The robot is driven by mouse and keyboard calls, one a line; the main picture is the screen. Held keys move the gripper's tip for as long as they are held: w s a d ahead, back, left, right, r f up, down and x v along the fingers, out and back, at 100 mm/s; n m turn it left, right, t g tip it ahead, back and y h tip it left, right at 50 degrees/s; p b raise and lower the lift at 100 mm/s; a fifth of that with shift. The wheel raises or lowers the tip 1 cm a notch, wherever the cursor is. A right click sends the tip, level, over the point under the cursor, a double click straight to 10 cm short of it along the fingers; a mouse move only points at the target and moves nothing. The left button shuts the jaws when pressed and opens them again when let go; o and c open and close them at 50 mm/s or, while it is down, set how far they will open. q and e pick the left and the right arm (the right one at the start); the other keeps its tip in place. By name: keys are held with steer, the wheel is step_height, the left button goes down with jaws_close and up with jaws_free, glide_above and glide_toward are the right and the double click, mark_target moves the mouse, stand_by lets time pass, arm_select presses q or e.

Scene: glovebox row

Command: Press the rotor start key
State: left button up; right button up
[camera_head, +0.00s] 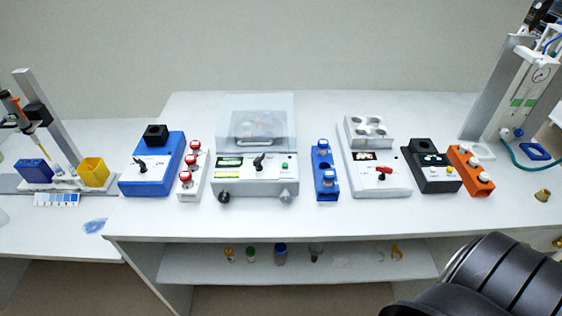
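A white centrifuge-like device (255,188) with a clear lid (257,103) stands in the middle of the bench. Its front panel has a display (229,161), a black knob (259,160) and a small green key (284,165) at the right; the key's label is too small to read. Something round and dark shows blurred under the lid, which looks closed. Neither gripper's fingers are in view. A dark rounded part of my own arm fills the bottom right corner, well away from the device.
A blue device (158,178) and a white rack with red-capped vials (187,186) stand left of it. A blue rack (326,187), a white device (390,184), a black block device (436,178) and an orange rack (473,176) stand right. The bench front strip (260,222) is clear.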

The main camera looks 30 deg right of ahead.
stand_by(0.5)
jaws_close()
stand_by(1.4)
